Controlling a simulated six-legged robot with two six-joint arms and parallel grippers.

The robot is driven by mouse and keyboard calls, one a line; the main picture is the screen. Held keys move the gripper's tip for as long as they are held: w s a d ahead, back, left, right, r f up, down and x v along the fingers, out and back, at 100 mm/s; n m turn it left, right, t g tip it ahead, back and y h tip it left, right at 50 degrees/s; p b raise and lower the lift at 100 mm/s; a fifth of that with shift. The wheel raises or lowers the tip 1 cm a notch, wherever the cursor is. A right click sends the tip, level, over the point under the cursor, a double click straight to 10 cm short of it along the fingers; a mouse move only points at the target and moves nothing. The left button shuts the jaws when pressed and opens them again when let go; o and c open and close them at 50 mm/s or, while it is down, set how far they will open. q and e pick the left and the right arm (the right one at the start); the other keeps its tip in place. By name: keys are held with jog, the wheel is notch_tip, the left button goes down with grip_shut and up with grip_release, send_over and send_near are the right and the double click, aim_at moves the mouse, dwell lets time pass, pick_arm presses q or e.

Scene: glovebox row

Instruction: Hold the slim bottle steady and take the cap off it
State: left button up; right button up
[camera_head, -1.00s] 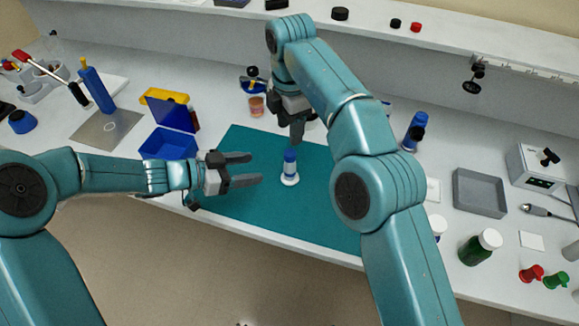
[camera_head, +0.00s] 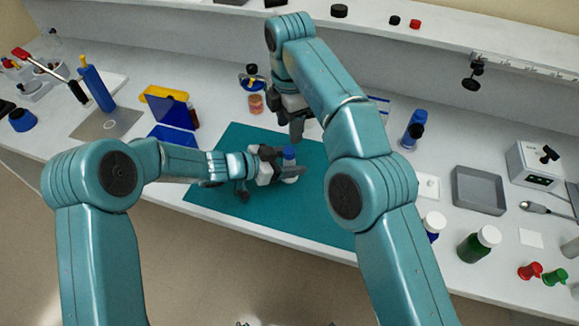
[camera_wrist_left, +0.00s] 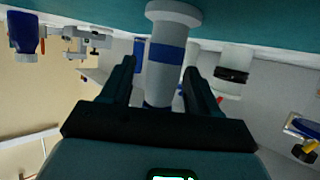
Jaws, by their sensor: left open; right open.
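The slim bottle (camera_head: 291,179) stands upright on the teal mat (camera_head: 235,205), its blue cap (camera_head: 289,153) on top. It is white with a blue band and a wide white foot. In the left wrist view the bottle (camera_wrist_left: 167,52) appears inverted, between the two fingers. My left gripper (camera_head: 288,166) is open around the bottle, one finger on each side; gaps show beside the bottle in the left wrist view (camera_wrist_left: 160,72). My right gripper (camera_head: 297,135) points down, above and behind the cap, open and empty; its fingers overlap in the head view.
A blue bin (camera_head: 173,138) is left of the mat. A small orange-brown jar (camera_head: 255,104) stands behind it. A blue bottle (camera_head: 413,130), a grey tray (camera_head: 480,190) and a green bottle (camera_head: 478,245) are at right. The mat's front area is clear.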

aim_at(289, 150)
pick_arm(q)
grip_shut()
pick_arm(e)
jog(key=shift+a, duration=0.1)
jog(key=m, duration=0.8)
jog(key=shift+m, duration=0.4)
jog(key=m, duration=0.5)
jog(key=shift+r, duration=0.15)
jog(key=m, duration=0.2)
jog(key=shift+m, duration=0.3)
jog(key=m, duration=0.5)
jog(key=shift+r, duration=0.1)
jog(key=m, duration=1)
jog(key=shift+r, duration=0.1)
jog(key=shift+w+f, duration=0.1)
jog(key=shift+f, duration=0.65)
notch_tip(289, 150, down, 7)
jog(key=shift+r, duration=0.15)
